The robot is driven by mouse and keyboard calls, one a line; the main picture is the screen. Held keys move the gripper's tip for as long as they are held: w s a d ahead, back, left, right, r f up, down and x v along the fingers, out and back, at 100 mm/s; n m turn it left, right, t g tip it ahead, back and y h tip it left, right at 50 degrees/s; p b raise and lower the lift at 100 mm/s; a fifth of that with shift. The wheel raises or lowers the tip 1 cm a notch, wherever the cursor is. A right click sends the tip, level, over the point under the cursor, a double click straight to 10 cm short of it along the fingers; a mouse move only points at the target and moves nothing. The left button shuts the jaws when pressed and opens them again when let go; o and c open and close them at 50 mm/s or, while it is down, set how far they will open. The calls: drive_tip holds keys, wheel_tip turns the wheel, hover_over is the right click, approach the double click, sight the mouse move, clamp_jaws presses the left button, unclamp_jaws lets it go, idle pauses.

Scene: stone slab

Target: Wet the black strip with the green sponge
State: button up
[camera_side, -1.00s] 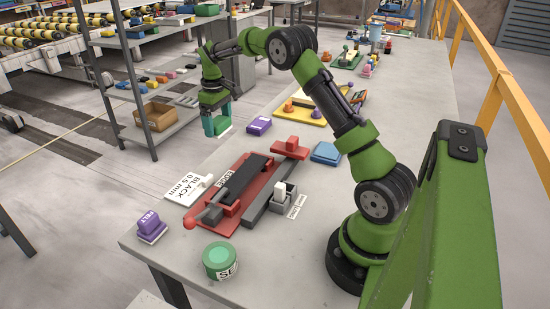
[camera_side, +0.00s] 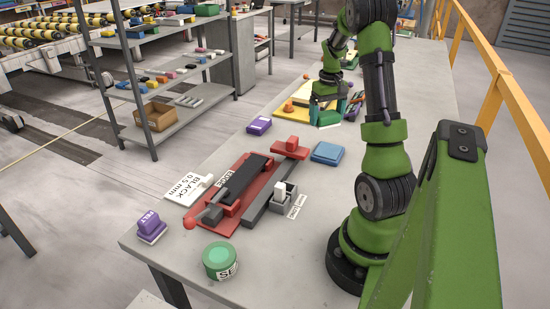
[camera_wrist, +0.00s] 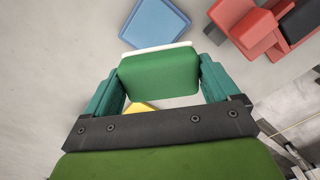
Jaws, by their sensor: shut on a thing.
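My gripper (camera_side: 326,108) is at the far part of the table, near the yellow board. In the wrist view its teal fingers (camera_wrist: 160,90) are shut on the green sponge (camera_wrist: 158,75), a green block with a white edge along its far side. In the side view the sponge's pale lower edge shows just under the fingers. The black strip (camera_side: 245,178) lies along the red fixture (camera_side: 265,187) at the middle of the table, well apart from the sponge. A dark end, probably of the strip or its rail, shows at the wrist view's upper right.
A blue block (camera_side: 327,152) lies beside the fixture's far end. A purple block (camera_side: 259,126), a white labelled card (camera_side: 187,188), a purple felt block (camera_side: 151,228), a grey holder (camera_side: 284,198) and a round green container (camera_side: 219,261) surround it. The yellow board (camera_side: 299,100) carries small objects.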

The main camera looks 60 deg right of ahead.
sight(328, 150)
drive_tip(key=shift+s+a+f+m, duration=0.15)
drive_tip(key=shift+s+a+f, duration=0.15)
drive_tip(key=shift+s, duration=0.25)
drive_tip(key=shift+s+a+f+m, duration=0.15)
drive_tip(key=shift+s+f, duration=0.25)
drive_tip(key=shift+s, duration=0.1)
drive_tip(key=shift+w+d+f, duration=0.1)
drive_tip(key=shift+f, duration=2.95)
drive_tip(key=shift+f, duration=0.6)
drive_tip(key=shift+r, duration=3.6)
